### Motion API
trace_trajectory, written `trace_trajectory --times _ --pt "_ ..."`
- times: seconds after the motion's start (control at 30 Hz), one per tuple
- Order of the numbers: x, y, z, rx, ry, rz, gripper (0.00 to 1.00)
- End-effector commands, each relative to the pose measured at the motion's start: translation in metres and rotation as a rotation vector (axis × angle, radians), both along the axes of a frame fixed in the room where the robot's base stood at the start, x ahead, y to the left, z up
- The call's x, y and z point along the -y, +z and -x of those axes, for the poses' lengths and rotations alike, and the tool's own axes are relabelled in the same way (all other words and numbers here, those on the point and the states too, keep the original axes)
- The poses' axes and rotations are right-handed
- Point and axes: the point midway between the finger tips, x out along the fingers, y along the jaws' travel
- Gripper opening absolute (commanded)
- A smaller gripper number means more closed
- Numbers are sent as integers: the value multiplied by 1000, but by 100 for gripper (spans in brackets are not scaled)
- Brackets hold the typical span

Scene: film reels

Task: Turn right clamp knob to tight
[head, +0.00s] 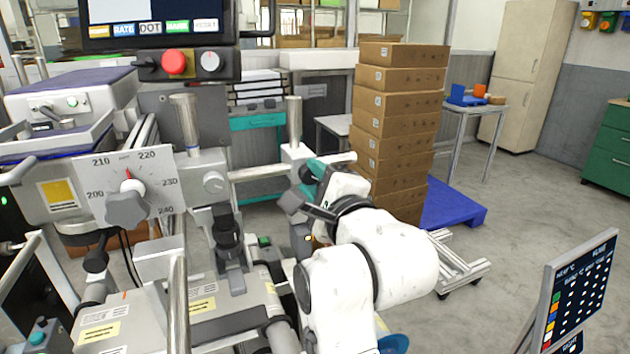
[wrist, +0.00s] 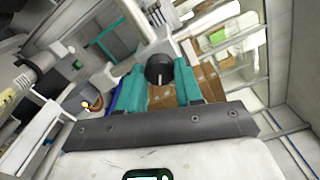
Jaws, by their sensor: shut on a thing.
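In the wrist view the right clamp knob (wrist: 158,68) is a dark round knob with a light line on its face. My gripper (wrist: 159,80) has teal fingers, one on each side of the knob, and is shut on it. In the head view my gripper (head: 312,172) is at the right end of the horizontal bar, beside the white clamp block (head: 296,154) on its upright post. I cannot tell from the line how tight the knob is.
A dial plate (head: 163,182) with a grey star knob (head: 128,208) stands at the left. A tall stack of cardboard boxes (head: 402,110) on a blue pallet (head: 452,204) stands behind my arm. A tilted display board (head: 578,290) is at the lower right. Open floor lies to the right.

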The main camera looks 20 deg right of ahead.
Motion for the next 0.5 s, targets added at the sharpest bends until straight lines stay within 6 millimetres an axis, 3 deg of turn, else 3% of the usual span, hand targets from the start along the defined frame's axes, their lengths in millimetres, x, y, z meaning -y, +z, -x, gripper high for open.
trace_trajectory --times 0.07,0.1,0.33,0.5 --pt "1 -3 0 -7 -2 0 5" --pt "1 -3 0 -7 -2 0 37" --pt "0 -2 0 -4 -1 1 59" --pt "0 -1 0 -2 0 1 61"
